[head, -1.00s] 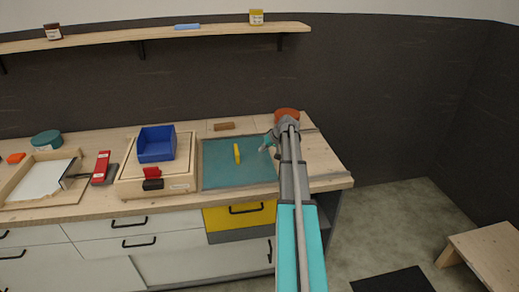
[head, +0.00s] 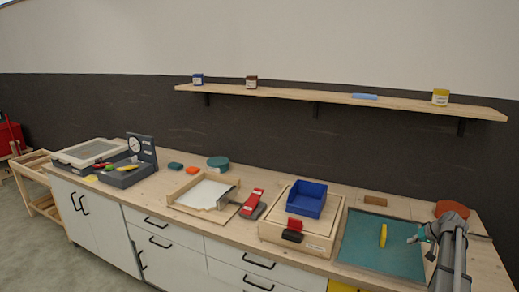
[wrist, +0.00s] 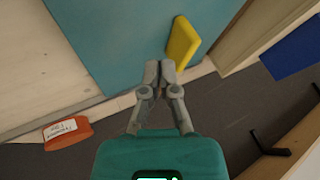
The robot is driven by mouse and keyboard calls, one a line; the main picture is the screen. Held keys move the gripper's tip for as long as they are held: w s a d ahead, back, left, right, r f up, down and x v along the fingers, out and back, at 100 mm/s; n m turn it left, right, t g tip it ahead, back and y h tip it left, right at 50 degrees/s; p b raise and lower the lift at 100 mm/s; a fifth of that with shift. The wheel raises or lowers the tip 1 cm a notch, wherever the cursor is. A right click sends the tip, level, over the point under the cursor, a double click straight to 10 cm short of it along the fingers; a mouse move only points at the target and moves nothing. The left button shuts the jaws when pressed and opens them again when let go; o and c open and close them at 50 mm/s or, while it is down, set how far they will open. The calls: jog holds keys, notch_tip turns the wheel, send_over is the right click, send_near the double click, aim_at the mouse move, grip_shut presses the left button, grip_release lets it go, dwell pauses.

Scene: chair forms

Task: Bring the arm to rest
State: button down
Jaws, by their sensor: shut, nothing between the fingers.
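My gripper (head: 418,237) is at the right end of the workbench, above the teal mat (head: 361,252), with my arm reaching in from the lower right. In the wrist view my gripper (wrist: 159,76) has its fingertips together with nothing between them. A yellow block (head: 383,236) stands on the mat to the left of the gripper. It also shows in the wrist view, as a yellow piece (wrist: 183,43) just beyond and right of the fingertips, apart from them.
A blue bin (head: 306,200) sits on a wooden box left of the mat. A round reddish-brown piece (head: 452,208) lies behind my arm. A shelf (head: 330,96) with small boxes runs along the wall. A tray (head: 190,192) and a dial device (head: 141,150) stand farther left.

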jog(key=a, duration=0.5)
jog(key=a+f+g, duration=0.1)
jog(key=a, duration=0.4)
jog(key=s+a+n+g, duration=0.1)
jog(key=a, duration=0.4)
jog(key=shift+f, duration=0.15)
jog(key=s+a+n+g+h, duration=0.1)
jog(key=s+a, duration=0.5)
jog(key=a, duration=0.4)
jog(key=s+a+f+n+g+h, duration=0.1)
jog(key=s+a+g, duration=0.1)
jog(key=s+a, duration=0.4)
jog(key=s+a+n+g, duration=0.1)
jog(key=s+a, duration=0.5)
jog(key=a, duration=1)
jog(key=shift+f+g+h+p, duration=0.3)
jog(key=shift+f+h, duration=0.05)
jog(key=shift+h, duration=0.05)
jog(key=c, duration=1.3)
grip_release()
jog(key=shift+c, duration=0.2)
